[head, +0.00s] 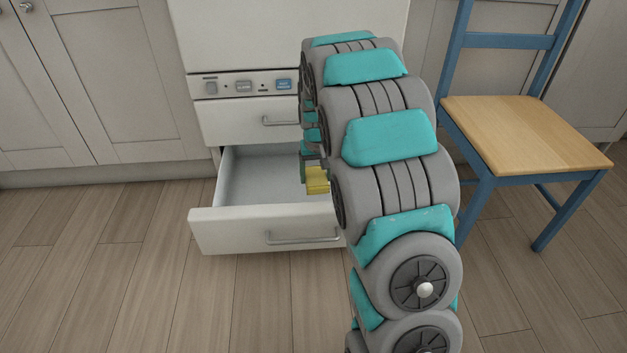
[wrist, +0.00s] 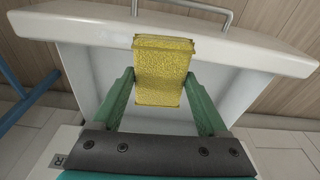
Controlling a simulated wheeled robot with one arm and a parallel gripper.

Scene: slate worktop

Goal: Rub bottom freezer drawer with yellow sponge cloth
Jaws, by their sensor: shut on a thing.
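The bottom freezer drawer (head: 225,230) is pulled open, with its white front panel, metal handle and empty pale interior in view. My gripper (wrist: 160,76) has its green fingers shut on the yellow sponge cloth (wrist: 163,60), one on each side. In the head view the yellow sponge cloth (head: 318,183) is over the right part of the open drawer, partly hidden by my arm. In the wrist view its far end overlaps the inner side of the drawer front (wrist: 240,50). I cannot tell whether it touches the drawer.
A closed drawer (head: 235,122) and a control strip (head: 225,86) are above the open drawer. A blue chair with a wooden seat (head: 525,130) stands to the right. White cabinets (head: 90,80) are at left. The wooden floor in front is clear.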

